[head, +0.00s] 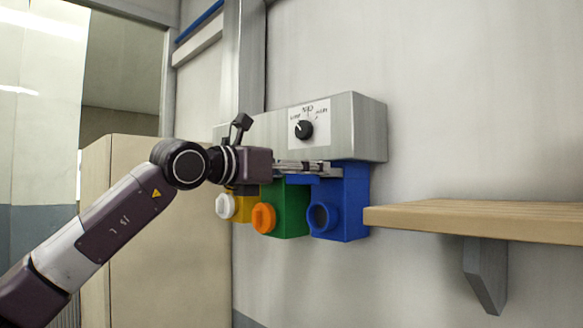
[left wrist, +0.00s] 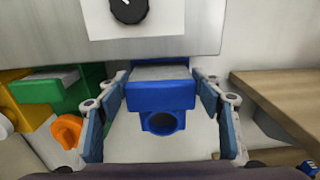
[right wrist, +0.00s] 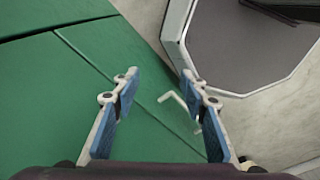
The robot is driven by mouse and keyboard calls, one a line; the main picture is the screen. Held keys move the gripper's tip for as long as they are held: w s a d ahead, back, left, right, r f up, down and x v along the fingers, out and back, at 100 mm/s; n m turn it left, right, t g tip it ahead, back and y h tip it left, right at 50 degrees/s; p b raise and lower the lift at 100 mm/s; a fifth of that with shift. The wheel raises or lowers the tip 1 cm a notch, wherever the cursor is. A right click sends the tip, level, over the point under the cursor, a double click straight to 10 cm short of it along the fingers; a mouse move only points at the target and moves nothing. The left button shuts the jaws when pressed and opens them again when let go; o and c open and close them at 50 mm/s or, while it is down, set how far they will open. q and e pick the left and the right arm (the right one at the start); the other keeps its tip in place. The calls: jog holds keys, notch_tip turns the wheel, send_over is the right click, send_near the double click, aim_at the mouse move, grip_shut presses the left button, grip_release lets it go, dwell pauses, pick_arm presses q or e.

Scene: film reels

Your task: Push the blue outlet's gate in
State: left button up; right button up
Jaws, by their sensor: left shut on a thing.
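The blue outlet (head: 343,205) hangs under a grey box on the wall, its round mouth facing out. Its blue gate (head: 301,180) juts out at the top; the gate's front face also shows in the left wrist view (left wrist: 160,96), with a grey top surface behind it.
The grey box (head: 365,130) with a black dial (head: 304,129) is just above. The green outlet (head: 291,210) and yellow outlet (head: 243,209) are to the left. A wooden shelf (head: 480,218) stands out from the wall at right. A white bent rod (right wrist: 178,100) lies beyond my right fingers.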

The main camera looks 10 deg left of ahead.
pick_arm(q)
jog(key=x, duration=0.3)
jog(key=shift+r, duration=0.1)
jog(key=o, duration=1.7)
jog(key=shift+w+d, duration=0.1)
jog(key=shift+w, duration=0.1)
jog(key=shift+s, duration=0.1)
jog(key=v, duration=1.1)
jog(key=shift+s+a, duration=0.25)
jog(key=shift+s, duration=0.05)
